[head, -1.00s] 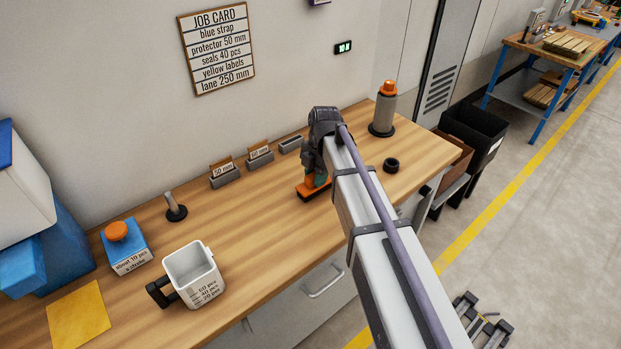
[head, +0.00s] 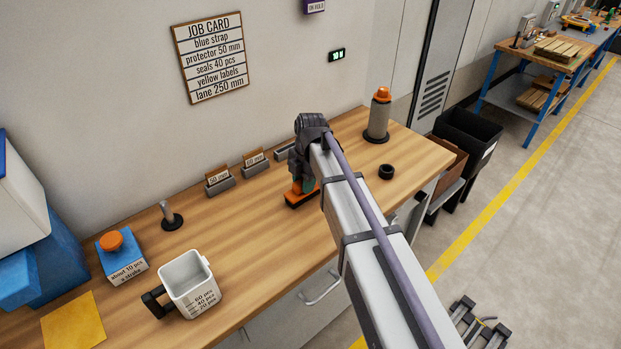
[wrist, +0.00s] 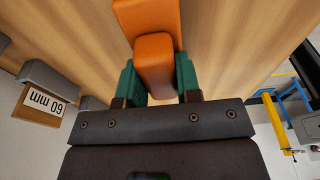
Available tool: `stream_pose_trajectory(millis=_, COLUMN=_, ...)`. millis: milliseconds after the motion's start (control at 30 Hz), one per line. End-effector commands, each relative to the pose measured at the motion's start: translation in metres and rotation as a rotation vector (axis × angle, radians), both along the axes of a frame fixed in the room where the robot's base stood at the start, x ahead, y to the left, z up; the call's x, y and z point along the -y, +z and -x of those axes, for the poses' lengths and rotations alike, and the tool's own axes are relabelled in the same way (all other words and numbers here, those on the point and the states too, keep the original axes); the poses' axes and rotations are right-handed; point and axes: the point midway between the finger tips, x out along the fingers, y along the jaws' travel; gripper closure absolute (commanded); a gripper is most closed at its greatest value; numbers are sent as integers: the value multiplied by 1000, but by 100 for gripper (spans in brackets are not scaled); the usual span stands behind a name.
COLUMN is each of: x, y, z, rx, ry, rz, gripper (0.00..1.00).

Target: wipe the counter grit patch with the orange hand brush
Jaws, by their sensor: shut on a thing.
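The orange hand brush (head: 301,197) is at the counter top (head: 235,235), below the label holders. It also shows in the wrist view (wrist: 155,62), with its orange handle between green finger pads. My gripper (wrist: 158,85) is shut on that handle. In the head view my gripper (head: 307,184) is mostly hidden by my wrist and arm. The brush's underside is hidden, so I cannot tell if it presses on the wood. I cannot make out a grit patch in either view; my arm and the brush cover part of the counter.
Label holders (head: 221,187) line the back of the counter. A grey post with an orange top (head: 378,118) and a black ring (head: 386,172) stand to the right. A white measuring cup (head: 190,284) and a blue box (head: 121,258) stand to the left. The counter's middle is clear.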

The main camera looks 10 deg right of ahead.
Motion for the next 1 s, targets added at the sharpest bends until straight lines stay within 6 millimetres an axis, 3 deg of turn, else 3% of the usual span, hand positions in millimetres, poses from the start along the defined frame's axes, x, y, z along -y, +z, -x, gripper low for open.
stream_pose_trajectory(millis=233, x=-5, y=0, z=4, rx=0, ry=0, rz=0, gripper=94)
stream_pose_trajectory(millis=500, x=-29, y=-3, z=19, rx=0, ry=1, rz=0, gripper=94)
stream_pose_trajectory(millis=767, x=-34, y=-3, z=22, rx=0, ry=1, rz=0, gripper=94)
stream_pose_trajectory(millis=1000, x=-55, y=-1, z=36, rx=0, ry=1, rz=-1, gripper=94)
